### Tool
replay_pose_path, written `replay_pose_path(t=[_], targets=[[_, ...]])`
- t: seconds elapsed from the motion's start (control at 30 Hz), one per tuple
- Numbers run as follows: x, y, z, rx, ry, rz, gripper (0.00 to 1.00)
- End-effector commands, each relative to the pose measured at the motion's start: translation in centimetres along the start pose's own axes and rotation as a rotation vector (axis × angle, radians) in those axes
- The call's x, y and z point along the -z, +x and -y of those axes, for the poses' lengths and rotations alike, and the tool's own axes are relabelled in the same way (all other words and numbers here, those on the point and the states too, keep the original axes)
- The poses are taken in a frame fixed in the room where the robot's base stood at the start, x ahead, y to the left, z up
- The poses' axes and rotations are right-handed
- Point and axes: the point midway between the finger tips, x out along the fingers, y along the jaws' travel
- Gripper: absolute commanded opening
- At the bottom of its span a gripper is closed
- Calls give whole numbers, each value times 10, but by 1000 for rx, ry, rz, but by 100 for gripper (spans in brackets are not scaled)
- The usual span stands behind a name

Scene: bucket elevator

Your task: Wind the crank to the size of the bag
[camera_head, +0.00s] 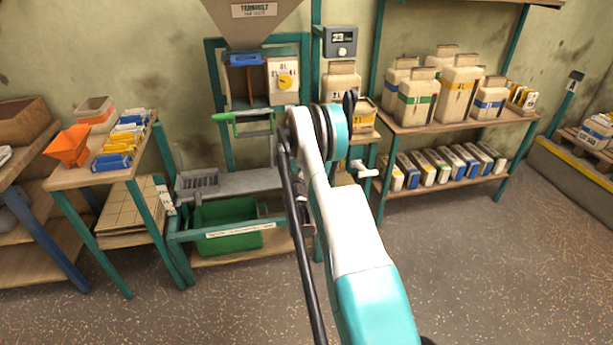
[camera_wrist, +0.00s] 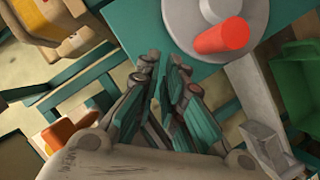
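The crank shows in the wrist view as a pale grey disc (camera_wrist: 208,18) with a red cylindrical handle (camera_wrist: 222,37). My gripper (camera_wrist: 168,72) is below and left of the handle, apart from it, its fingers slightly parted with nothing seen between them. In the head view my arm hides the gripper and most of the crank area. The bucket elevator has a hopper (camera_head: 250,22) on top and a panel with a yellow dial (camera_head: 285,82) and size marks. A cream bag (camera_head: 340,84) stands right of the panel, below a grey display (camera_head: 340,41); its marking is too small to read surely.
A green bin (camera_head: 225,225) sits low in the machine frame. A side table (camera_head: 85,177) with an orange funnel (camera_head: 68,146) and small packs is at left. Shelves (camera_head: 440,125) with cream bags are at right. Open floor (camera_head: 500,270) lies at front right.

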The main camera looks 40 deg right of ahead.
Motion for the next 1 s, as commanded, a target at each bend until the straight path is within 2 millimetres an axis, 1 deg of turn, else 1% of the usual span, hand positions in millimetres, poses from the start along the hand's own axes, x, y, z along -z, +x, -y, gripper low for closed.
replay_pose_path(t=[0.03,0.07,0.1,0.3,0.4,0.5,0.6,0.67,0.8,0.9,1.0], targets=[[-10,2,-8,10,37,31,0],[-17,3,-12,19,64,53,0],[-29,5,-17,35,108,86,0],[-94,9,-35,158,381,269,0],[-120,5,-40,249,536,350,0],[-134,-3,-43,355,692,406,0],[-138,-14,-49,470,843,433,0],[-136,-21,-55,544,932,435,0],[-121,-39,-75,709,1112,397,0],[-109,-51,-92,803,1204,350,0],[-99,-59,-105,865,1261,310,0]])
